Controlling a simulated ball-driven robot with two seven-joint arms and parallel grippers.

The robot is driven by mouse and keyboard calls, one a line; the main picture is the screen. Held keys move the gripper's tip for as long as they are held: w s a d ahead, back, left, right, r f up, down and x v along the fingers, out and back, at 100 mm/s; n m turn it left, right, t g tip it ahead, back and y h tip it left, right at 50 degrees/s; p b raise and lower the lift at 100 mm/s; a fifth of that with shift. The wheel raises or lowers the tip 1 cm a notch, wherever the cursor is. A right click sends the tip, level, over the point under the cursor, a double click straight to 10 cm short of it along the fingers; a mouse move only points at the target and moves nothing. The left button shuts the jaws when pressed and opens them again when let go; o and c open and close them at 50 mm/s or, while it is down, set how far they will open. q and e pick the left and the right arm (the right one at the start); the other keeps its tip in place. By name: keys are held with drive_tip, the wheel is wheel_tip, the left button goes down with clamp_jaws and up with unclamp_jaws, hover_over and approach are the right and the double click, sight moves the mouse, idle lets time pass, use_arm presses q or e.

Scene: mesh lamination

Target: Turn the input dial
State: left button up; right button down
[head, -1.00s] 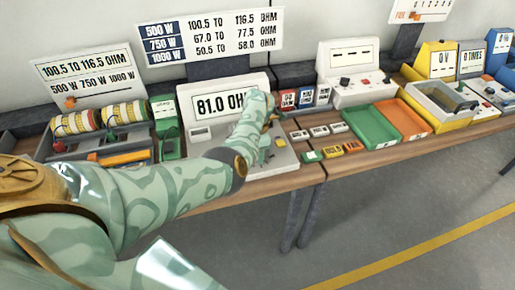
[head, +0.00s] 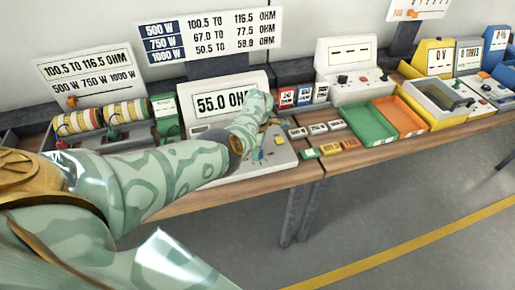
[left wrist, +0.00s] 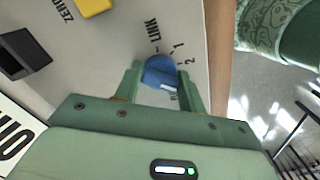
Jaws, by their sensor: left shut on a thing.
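The input dial is a blue knob (left wrist: 161,72) on the light grey panel of the meter (head: 222,106), seen in the left wrist view beside the printed word LINK and the marks 1 and 2. My left gripper (left wrist: 163,68) has one finger on each side of the knob and is shut on it. In the head view my left arm reaches across the bench to the meter and hides part of its panel. The meter display (head: 222,103) reads 55.0 OHM. My right gripper is not in view.
A yellow button (left wrist: 93,5) marked ZERO and a black part (left wrist: 24,52) are on the same panel. Wound coils (head: 100,117) stand left of the meter. Green (head: 369,124) and orange (head: 399,116) trays and small blocks (head: 330,148) lie to the right.

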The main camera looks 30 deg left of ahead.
use_arm(q)
drive_tip(key=o, duration=0.9)
wheel_tip(320, 180, up, 16)
drive_tip(key=p, duration=0.8)
drive_tip(key=shift+r, duration=0.2)
